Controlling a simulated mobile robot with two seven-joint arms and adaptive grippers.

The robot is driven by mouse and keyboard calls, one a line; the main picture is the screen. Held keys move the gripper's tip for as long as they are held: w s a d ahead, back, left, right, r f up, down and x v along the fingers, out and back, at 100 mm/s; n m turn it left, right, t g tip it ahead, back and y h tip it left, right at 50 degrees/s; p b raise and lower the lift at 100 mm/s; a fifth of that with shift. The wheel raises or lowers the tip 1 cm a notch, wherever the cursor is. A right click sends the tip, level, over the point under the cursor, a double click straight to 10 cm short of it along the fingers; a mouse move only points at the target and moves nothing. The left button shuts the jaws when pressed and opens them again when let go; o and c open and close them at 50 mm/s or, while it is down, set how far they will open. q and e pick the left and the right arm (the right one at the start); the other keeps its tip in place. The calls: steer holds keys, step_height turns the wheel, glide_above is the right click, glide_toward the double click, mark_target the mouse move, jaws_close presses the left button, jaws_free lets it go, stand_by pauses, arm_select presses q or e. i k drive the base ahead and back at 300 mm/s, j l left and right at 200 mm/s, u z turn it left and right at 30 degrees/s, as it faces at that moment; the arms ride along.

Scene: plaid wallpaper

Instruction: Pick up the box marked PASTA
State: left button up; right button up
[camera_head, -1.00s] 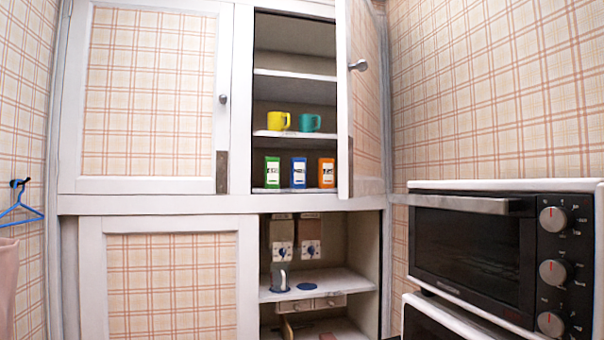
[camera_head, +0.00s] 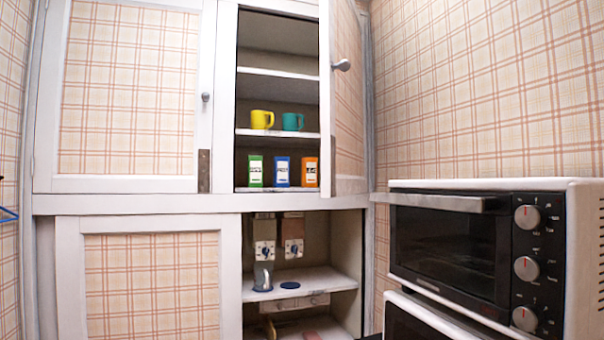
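Three small upright boxes stand side by side on the bottom shelf of the open upper cupboard: a green box (camera_head: 255,171), a blue box (camera_head: 282,172) and an orange box (camera_head: 310,172). Each has a white label with dark lettering. The lettering is too small to read, so I cannot tell which one is marked PASTA. Neither of my grippers shows in the head view.
The upper cupboard door (camera_head: 347,100) stands open on the right. A yellow mug (camera_head: 262,119) and a teal mug (camera_head: 292,121) stand on the shelf above the boxes. A toaster oven (camera_head: 480,250) fills the right foreground. The open lower compartment has a shelf (camera_head: 335,280).

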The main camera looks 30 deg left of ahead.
mark_target(281, 164)
steer(key=i+j+z, duration=0.1)
steer(key=j, duration=0.4)
steer(key=i+j, duration=0.2)
steer(key=j, duration=0.25)
steer(key=i+j+z, duration=0.15)
steer(key=j, duration=0.35)
steer(key=i+j, duration=0.1)
steer(key=j, duration=0.4)
steer(key=i+j+z, duration=0.15)
steer(key=j, duration=0.35)
